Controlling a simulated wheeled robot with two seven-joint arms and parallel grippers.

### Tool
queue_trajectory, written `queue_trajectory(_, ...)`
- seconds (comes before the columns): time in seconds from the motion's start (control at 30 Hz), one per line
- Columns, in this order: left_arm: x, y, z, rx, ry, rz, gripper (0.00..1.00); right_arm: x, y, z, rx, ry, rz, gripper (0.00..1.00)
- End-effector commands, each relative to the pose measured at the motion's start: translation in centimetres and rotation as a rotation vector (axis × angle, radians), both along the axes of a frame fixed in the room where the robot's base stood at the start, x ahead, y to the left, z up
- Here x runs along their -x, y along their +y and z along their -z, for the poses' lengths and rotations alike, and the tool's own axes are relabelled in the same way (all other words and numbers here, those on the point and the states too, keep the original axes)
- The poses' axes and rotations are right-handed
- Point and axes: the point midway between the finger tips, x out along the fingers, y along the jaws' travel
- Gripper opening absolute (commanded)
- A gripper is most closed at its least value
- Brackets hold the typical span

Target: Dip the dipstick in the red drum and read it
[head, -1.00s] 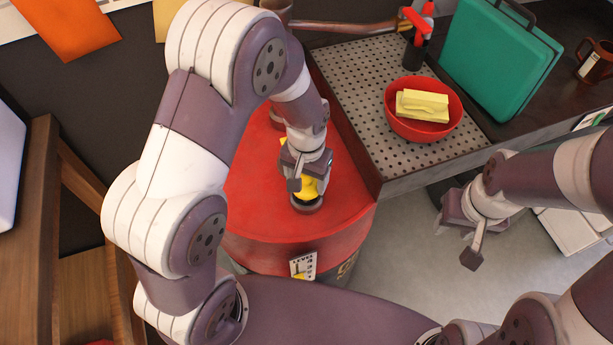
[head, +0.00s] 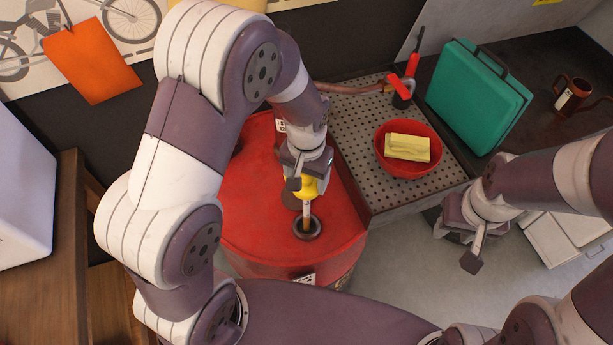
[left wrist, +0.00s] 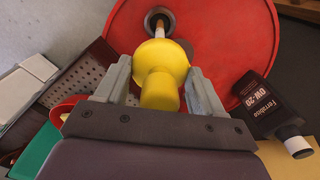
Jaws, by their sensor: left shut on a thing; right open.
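The red drum (head: 255,205) stands in front of me, with a dark ringed opening (head: 307,229) in its top. My left gripper (head: 304,172) is above this opening, shut on the yellow handle of the dipstick (head: 308,187). A short pale length of shaft shows below the handle, brownish lower down, and its lower end appears to be inside the opening. The left wrist view shows the yellow handle (left wrist: 160,80) between the fingers and the shaft meeting the ring (left wrist: 158,20). My right gripper (head: 474,243) is open and empty, right of the drum.
A perforated tray bench (head: 352,130) holds a red bowl (head: 408,166) with a yellow block. A green case (head: 480,95) stands behind. A black bottle (left wrist: 268,105) is on the drum. A level card (head: 304,280) is on the drum's front, partly cut off by my body.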

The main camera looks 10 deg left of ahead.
Motion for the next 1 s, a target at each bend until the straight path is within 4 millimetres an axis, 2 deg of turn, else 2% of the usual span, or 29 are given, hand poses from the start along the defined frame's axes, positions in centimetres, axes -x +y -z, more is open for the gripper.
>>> queue_trajectory(0.03, 0.0, 0.0, -1.7, 0.000, -0.001, 0.000, 0.18, 0.0, 0.0, -1.6, 0.000, 0.000, 0.000, 0.43)
queue_trajectory(0.63, 0.0, 0.0, -11.5, 0.000, -0.001, 0.000, 0.18, 0.0, 0.0, -10.1, 0.000, 0.000, 0.000, 0.43)
queue_trajectory(0.83, -0.1, 0.0, -14.3, 0.001, -0.004, 0.000, 0.18, 0.0, 0.0, -11.3, 0.000, 0.000, 0.000, 0.43)
queue_trajectory(1.0, -0.1, 0.0, -16.0, 0.001, -0.003, 0.000, 0.18, 0.0, 0.0, -10.8, 0.000, 0.000, 0.000, 0.43)
